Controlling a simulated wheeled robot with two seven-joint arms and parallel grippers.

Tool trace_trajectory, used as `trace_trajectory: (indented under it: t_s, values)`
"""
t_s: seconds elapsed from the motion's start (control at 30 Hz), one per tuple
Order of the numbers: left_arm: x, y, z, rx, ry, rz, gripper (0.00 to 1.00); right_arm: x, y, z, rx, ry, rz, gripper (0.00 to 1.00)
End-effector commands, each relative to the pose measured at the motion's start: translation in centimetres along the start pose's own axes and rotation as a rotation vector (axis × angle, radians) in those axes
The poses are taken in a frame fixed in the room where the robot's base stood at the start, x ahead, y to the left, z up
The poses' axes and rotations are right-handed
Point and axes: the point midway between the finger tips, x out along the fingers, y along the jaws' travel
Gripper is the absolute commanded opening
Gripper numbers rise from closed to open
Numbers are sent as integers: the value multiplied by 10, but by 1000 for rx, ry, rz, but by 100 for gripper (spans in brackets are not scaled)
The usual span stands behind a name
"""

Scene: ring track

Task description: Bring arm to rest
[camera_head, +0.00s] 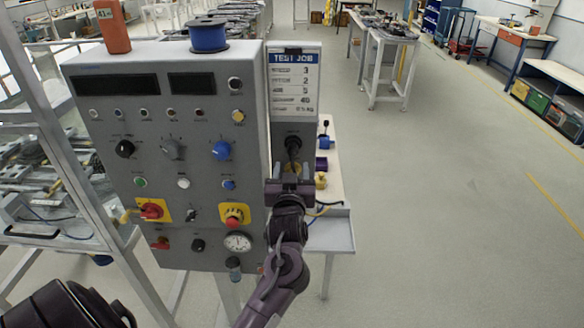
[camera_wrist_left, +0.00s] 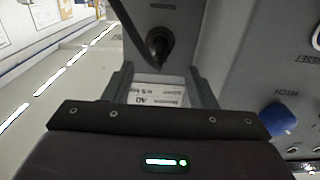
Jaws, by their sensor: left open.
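My left gripper (camera_head: 290,176) is in front of the narrow right side section of a grey control panel (camera_head: 120,215), below a black plug-like fitting (camera_head: 293,143). In the left wrist view, the two fingers (camera_wrist_left: 160,86) stand apart with nothing gripped between them. In the head view, this card reads TEST JOB (camera_head: 292,80). My right gripper is not in view.
The panel has several knobs, a red emergency button (camera_head: 233,218), a gauge (camera_head: 238,243) and a blue spool (camera_head: 208,36) on top. A small table (camera_head: 335,238) with small parts stands behind the gripper. Floor (camera_head: 440,200) to the right is clear. Workbenches stand farther back.

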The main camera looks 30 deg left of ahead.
Motion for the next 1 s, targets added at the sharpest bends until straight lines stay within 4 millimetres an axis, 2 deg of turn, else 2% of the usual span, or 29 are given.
trace_trajectory:
  t_s: [0.53, 0.67, 0.77, 0.87, 0.9, 1.0]
  values:
    - [-1, 0, 0, 0, -1, 1, 51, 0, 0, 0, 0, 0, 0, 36]
    - [-10, 7, 11, 8, -60, 53, 51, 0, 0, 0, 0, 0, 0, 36]
    - [-33, 21, 35, 29, -198, 160, 51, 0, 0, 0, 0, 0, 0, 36]
    - [-77, 37, 68, 80, -402, 298, 51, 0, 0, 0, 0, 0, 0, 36]
    - [-97, 41, 80, 106, -486, 348, 51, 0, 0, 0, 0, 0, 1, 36]
    - [-142, 44, 102, 171, -656, 436, 51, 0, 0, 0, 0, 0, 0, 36]
